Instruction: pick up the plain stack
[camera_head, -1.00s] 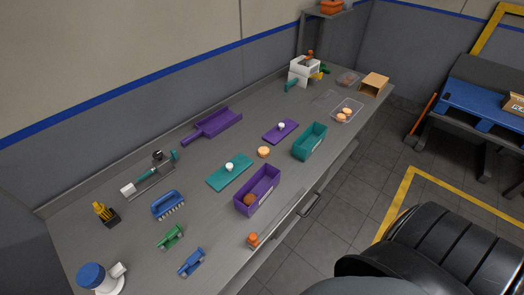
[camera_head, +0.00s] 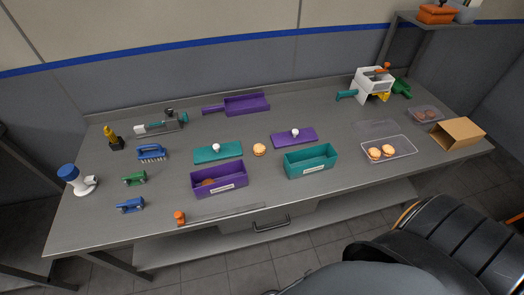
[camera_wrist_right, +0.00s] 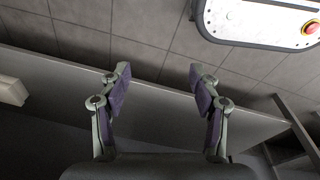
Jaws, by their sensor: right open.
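A small tan biscuit stack (camera_head: 260,150), plain on top, stands on the grey bench between the teal lid (camera_head: 205,155) and the purple lid (camera_head: 305,137). Two more tan biscuit stacks (camera_head: 375,153) sit side by side in the clear tray (camera_head: 404,147) on the right. A brown biscuit item (camera_head: 208,182) lies in the purple bin (camera_head: 232,187). My right gripper (camera_wrist_right: 158,88) shows in the right wrist view, open and empty, with no biscuits between its fingers. It is not seen in the head view. My left gripper is not in view.
A teal bin (camera_head: 311,168) stands in front of the purple lid. Brushes, scrapers and a blue-topped white item (camera_head: 68,172) crowd the left. A purple scoop (camera_head: 247,104) lies behind.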

